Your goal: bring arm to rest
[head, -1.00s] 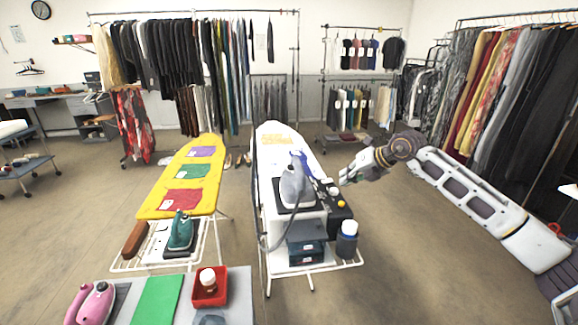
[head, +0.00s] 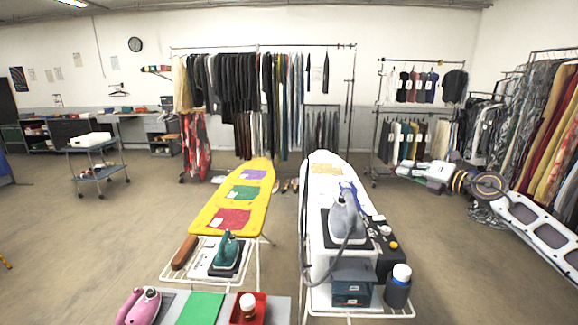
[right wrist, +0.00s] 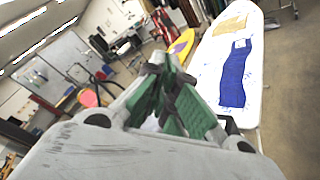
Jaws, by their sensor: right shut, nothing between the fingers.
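My right arm comes in from the right in the head view. Its gripper (head: 404,169) points left and hangs clear to the right of the white ironing board (head: 325,166). In the right wrist view the gripper's green-padded fingers (right wrist: 157,66) are together with nothing between them. The white ironing board also shows there (right wrist: 243,70), beyond the fingers to the right, with a blue cloth (right wrist: 234,75) on it. My left gripper is in neither view.
A grey iron (head: 345,215) stands on the white board's end. A yellow ironing board (head: 262,172) stands to its left. A small-garment rack (head: 420,62) is behind my right gripper, and a large clothes rack (head: 575,48) is at the right. Open floor (head: 90,230) lies at the left.

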